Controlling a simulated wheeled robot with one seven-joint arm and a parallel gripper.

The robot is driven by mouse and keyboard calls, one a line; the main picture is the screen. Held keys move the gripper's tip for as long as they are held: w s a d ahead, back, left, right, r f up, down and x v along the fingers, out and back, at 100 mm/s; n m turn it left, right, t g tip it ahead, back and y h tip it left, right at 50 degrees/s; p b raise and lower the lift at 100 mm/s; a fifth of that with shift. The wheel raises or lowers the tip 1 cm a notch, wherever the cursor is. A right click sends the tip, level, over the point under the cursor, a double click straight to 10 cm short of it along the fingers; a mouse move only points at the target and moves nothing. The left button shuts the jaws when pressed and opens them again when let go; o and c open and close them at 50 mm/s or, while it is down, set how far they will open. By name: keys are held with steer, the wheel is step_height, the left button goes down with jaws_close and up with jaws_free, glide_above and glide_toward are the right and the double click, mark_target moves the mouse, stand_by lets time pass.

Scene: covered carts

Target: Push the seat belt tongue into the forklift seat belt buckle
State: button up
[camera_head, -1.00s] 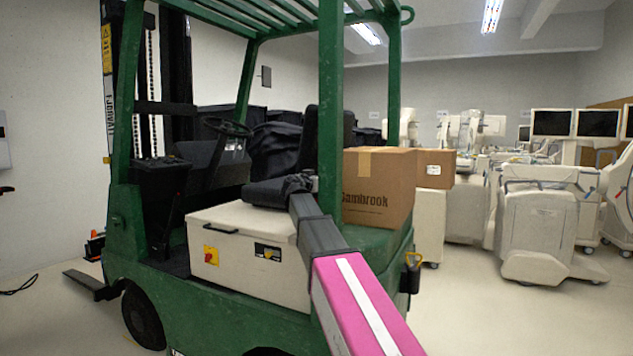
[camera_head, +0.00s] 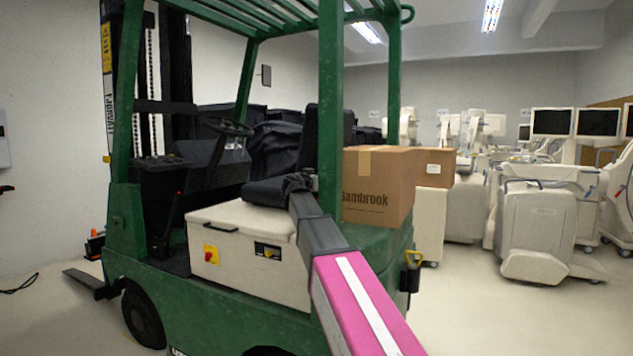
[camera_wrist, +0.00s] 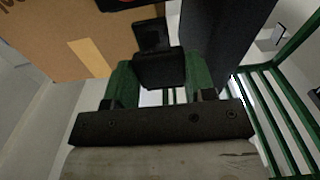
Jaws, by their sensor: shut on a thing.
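In the wrist view my gripper (camera_wrist: 160,86) is shut on a black piece, which I take to be the seat belt tongue (camera_wrist: 160,71). A flatter dark plate-like part (camera_wrist: 152,36) extends beyond it. A black shape with a bit of red (camera_wrist: 132,4), possibly the buckle, is cut off at the top edge, apart from the held piece. In the head view my arm reaches to the near side of the forklift's black seat (camera_head: 275,190). My gripper's fingers, the tongue and the buckle cannot be made out there.
The green forklift (camera_head: 130,225) has a roof post (camera_head: 331,90) right beside my arm. A cardboard box (camera_head: 379,187) stands on its rear, close to my arm; it also fills the upper left of the wrist view (camera_wrist: 50,35). The dark seat back (camera_wrist: 222,35) is at the right.

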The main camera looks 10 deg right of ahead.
mark_target(316, 195)
steer(key=shift+f, duration=1.95)
steer(key=shift+r, duration=0.2)
steer(key=shift+r, duration=0.75)
steer(key=c, duration=0.3)
steer(key=shift+r, duration=0.2)
steer(key=shift+c, duration=0.2)
steer(key=shift+r, duration=0.1)
steer(key=shift+r, duration=0.35)
steer(key=shift+f, duration=1.35)
stand_by(0.6)
